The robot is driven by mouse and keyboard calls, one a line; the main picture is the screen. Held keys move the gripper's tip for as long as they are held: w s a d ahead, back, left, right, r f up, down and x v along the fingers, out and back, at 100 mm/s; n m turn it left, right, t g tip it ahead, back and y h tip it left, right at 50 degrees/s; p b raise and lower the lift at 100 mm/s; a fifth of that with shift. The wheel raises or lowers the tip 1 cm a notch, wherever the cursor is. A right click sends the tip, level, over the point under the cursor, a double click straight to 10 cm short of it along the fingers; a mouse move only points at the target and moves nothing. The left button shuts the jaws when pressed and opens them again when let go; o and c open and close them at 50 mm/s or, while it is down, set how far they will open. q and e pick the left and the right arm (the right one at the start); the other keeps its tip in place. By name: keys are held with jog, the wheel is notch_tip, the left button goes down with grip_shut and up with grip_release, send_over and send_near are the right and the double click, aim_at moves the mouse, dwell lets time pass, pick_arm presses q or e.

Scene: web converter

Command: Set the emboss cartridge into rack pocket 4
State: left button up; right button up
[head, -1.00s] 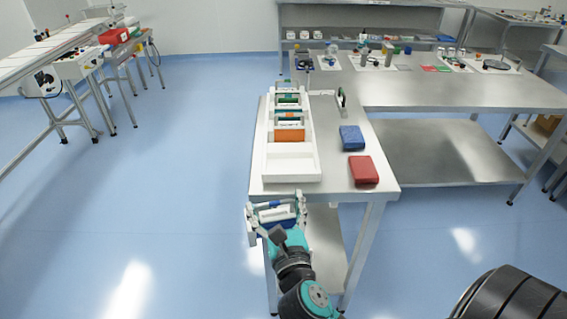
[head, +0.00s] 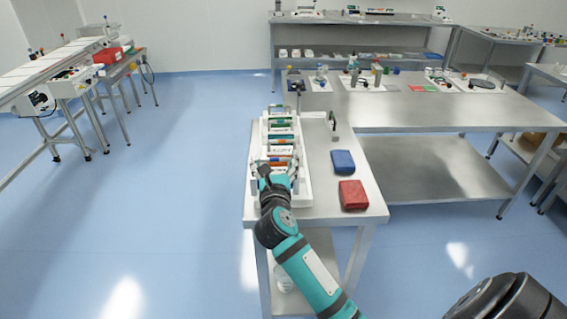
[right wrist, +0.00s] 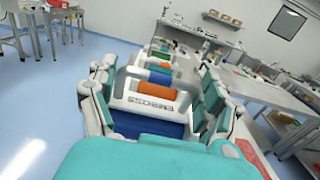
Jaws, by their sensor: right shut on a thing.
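My right gripper (head: 276,168) is over the near part of the white rack (head: 303,190). In the right wrist view my right gripper (right wrist: 155,95) is shut on the emboss cartridge (right wrist: 148,102), with a finger on each side. The cartridge has a white top marked "EMBOSS" and a blue body. An orange cartridge (head: 280,162) stands in the rack just beyond it. A green cartridge (head: 281,121) and others stand farther back. My arm hides the near pockets, and I cannot tell whether the held cartridge touches the rack. My left gripper is not in view.
A blue box (head: 343,162) and a red box (head: 353,195) lie on the steel table (head: 325,207) right of the rack. A small upright stand (head: 333,122) is near the rack's far right. Blue floor lies open to the left.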

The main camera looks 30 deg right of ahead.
aim_at(284, 168)
jog(key=d, duration=0.1)
jog(key=w+d, duration=0.1)
jog(key=d, duration=0.1)
jog(key=shift+w+d+f, duration=0.1)
jog(key=shift+d, duration=0.2)
notch_tip(284, 168, down, 3)
jog(key=shift+r, duration=0.1)
jog(key=shift+s+a+f, duration=0.2)
jog(key=shift+s+f, duration=0.2)
jog(key=shift+f, duration=0.05)
jog(key=o, duration=1.3)
jog(key=shift+f, duration=0.15)
jog(key=shift+c, duration=0.2)
jog(key=o, duration=0.3)
jog(key=shift+w+d, duration=0.1)
jog(key=shift+w, duration=0.15)
